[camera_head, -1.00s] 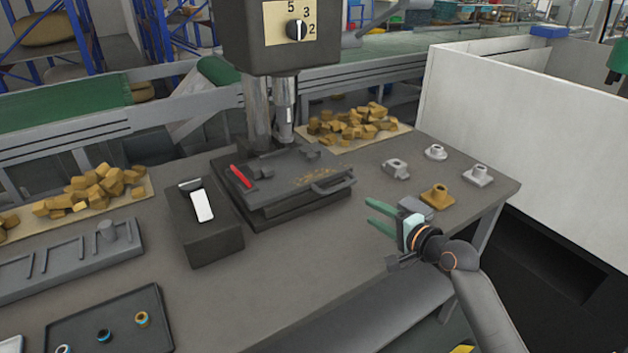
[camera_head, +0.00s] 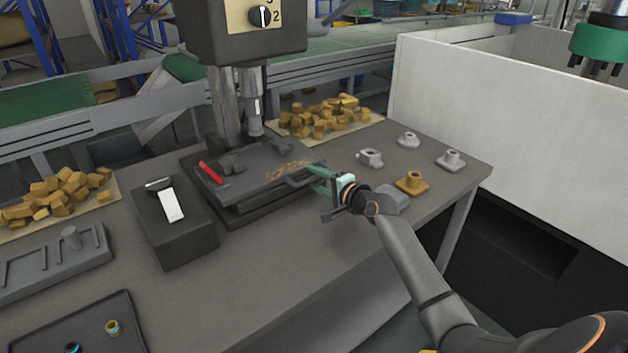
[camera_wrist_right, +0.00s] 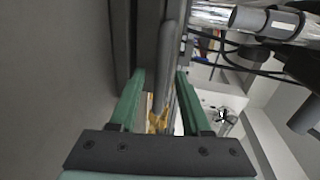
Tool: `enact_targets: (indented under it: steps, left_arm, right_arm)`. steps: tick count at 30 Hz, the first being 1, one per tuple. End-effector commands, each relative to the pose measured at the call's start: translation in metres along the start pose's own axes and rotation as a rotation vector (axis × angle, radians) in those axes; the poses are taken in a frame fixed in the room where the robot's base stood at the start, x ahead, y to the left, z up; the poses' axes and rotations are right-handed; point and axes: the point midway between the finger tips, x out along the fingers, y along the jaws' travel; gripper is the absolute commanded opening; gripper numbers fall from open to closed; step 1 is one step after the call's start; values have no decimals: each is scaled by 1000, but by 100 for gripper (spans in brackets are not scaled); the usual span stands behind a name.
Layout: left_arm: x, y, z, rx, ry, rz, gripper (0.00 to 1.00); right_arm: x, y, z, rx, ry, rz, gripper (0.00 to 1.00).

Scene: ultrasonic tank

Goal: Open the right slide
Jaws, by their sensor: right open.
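The dark slide plate (camera_head: 255,168) of the press stands mid-table, with brown chips on it and a red-handled piece (camera_head: 211,172) lying on top. A bar handle (camera_head: 305,175) sticks out from its right side. My right gripper (camera_head: 318,183) is open at this handle, its green fingers reaching toward the handle. In the right wrist view, the grey handle bar (camera_wrist_right: 168,75) runs between the two open fingers (camera_wrist_right: 155,98), which look apart from it. I cannot tell exactly how deep the bar sits between them. My left gripper is not in view.
Metal fittings (camera_head: 370,158) and a brass fitting (camera_head: 411,183) stand on the table right of the press. A black box (camera_head: 175,222) is to the left. The press column (camera_head: 225,105) rises behind the slide.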

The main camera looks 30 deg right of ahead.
Motion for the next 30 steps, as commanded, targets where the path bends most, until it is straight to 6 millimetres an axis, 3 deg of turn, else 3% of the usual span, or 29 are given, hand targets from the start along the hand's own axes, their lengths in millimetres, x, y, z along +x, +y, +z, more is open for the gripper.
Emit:
enact_targets:
  steps: [5, 14, 26, 30]
  left_arm:
    - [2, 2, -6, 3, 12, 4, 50]
    - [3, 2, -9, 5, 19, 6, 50]
    - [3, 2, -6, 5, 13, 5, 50]
    - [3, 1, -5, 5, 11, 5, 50]
  right_arm:
    - [10, 0, 0, 0, 1, -1, 48]
    - [11, 0, 0, 0, 0, -1, 46]
    - [11, 0, 0, 0, 0, 0, 2]
    - [11, 0, 0, 0, 0, 0, 0]
